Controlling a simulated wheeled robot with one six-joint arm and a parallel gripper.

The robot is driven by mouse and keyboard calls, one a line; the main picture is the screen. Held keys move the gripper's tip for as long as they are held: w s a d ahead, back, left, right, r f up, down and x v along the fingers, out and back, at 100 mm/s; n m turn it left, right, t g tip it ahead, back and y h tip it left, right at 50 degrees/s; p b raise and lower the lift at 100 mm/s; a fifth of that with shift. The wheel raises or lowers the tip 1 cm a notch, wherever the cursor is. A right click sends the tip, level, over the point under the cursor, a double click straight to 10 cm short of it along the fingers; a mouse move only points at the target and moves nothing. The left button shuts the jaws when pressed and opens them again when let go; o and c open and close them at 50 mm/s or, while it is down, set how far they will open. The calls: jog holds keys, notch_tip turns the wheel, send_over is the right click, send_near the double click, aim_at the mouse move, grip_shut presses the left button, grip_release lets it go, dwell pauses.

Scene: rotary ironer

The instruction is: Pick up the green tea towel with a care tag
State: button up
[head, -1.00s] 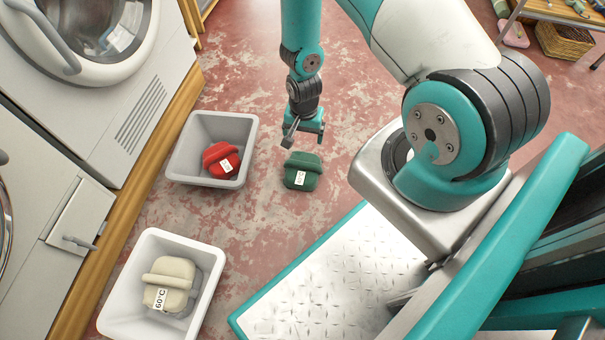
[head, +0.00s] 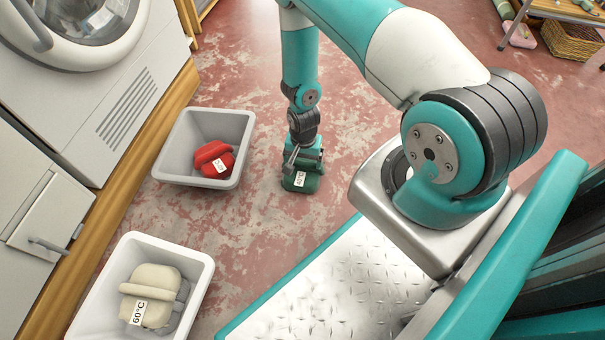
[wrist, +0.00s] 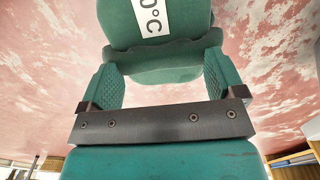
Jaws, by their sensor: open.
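The green tea towel (head: 310,186) is a folded bundle on the floor with a white care tag on it. In the wrist view the towel (wrist: 190,28) fills the top middle, with its raised fold across the fingertips and part of the tag, "0°C", showing. My gripper (head: 303,168) is directly above the towel and hides much of it in the head view. In the wrist view my gripper (wrist: 164,76) is open, one finger at each side of the fold. I cannot tell whether the fingers touch the cloth.
A grey bin (head: 243,127) with a red tagged bundle (head: 213,152) stands left of my gripper. A white bin (head: 200,262) with a cream bundle (head: 162,283) tagged "60°C" is nearer. White machines line the left side. The floor beyond the towel is clear.

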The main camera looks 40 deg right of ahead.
notch_tip(320, 180, down, 3)
jog(key=shift+r+b, duration=0.2)
jog(key=shift+b, duration=0.3)
jog(key=shift+r, duration=0.15)
jog(key=c, duration=1)
jog(key=shift+c, duration=0.2)
jog(key=shift+r, duration=0.1)
